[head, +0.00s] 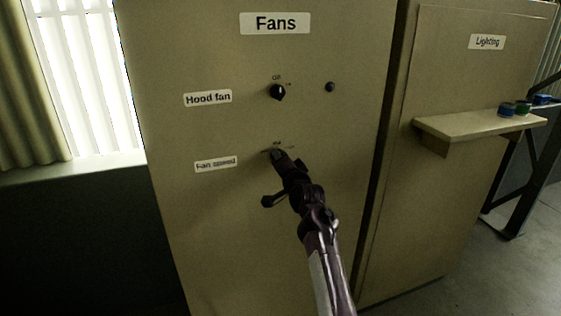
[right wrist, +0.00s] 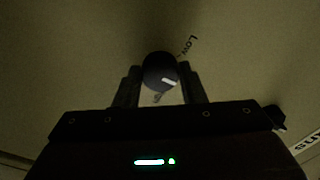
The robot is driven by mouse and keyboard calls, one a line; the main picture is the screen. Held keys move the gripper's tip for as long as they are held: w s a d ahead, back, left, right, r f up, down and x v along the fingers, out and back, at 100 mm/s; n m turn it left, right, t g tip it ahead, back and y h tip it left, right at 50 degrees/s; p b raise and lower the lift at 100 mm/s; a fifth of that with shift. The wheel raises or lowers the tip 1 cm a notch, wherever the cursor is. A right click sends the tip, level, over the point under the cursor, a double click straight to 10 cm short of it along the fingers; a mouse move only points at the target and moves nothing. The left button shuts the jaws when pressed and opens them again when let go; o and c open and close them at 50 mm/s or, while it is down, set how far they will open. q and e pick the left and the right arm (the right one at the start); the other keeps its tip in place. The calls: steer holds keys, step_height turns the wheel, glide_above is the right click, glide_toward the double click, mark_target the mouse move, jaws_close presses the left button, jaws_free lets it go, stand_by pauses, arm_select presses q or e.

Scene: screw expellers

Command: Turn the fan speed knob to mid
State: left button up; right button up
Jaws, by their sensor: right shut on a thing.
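The fan speed knob (right wrist: 158,66) is a dark round knob with a white pointer mark on its lower right in the right wrist view. A "Low" label is at its upper right, and another label just below it is partly covered and hard to read. My right gripper (head: 279,157) is at the panel beside the "Fan speed" label (head: 216,163), with its two fingers shut on the knob's sides. In the head view the gripper hides most of the knob. My left gripper is not in view.
The hood fan knob (head: 277,92) sits above on the same beige Fans cabinet (head: 250,230), with a small dark button (head: 330,87) to its right. A Lighting cabinet (head: 450,85) with a shelf (head: 470,124) stands to the right. Small colored items (head: 522,108) show near the shelf's far end.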

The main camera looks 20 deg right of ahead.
stand_by(0.3)
steer(key=o, duration=1)
